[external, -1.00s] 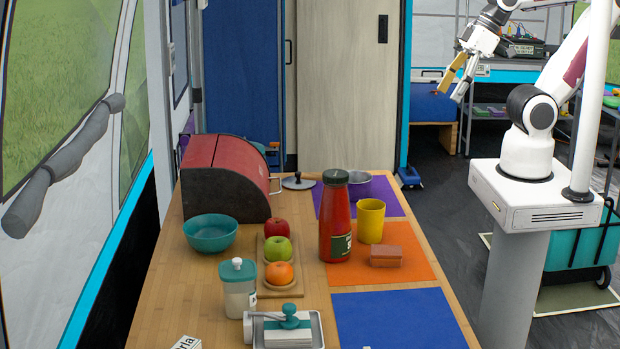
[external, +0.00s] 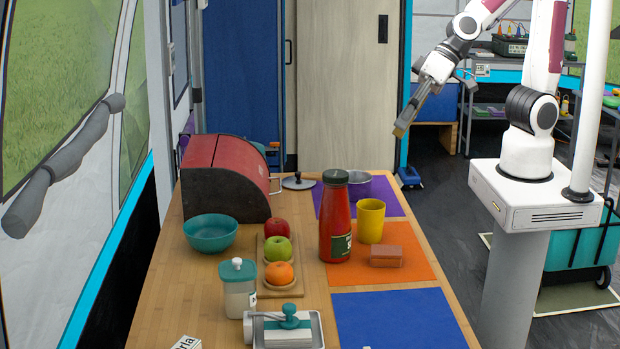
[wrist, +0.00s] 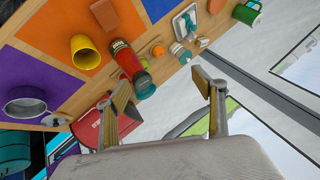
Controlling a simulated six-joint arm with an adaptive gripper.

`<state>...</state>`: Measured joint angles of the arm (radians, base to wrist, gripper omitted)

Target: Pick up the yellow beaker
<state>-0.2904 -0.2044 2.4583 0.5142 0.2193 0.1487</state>
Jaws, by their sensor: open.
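My gripper (external: 400,132) is in the air above and to the right of the table's far end, well apart from the beaker. In the wrist view its two fingers (wrist: 165,105) are spread with nothing between them.
The tall sauce bottle stands close on the beaker's left. A metal pot (external: 359,187) is behind it on the purple mat (external: 385,198). Fruit on a wooden board (external: 282,290) and a teal bowl (external: 211,235) are further left.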

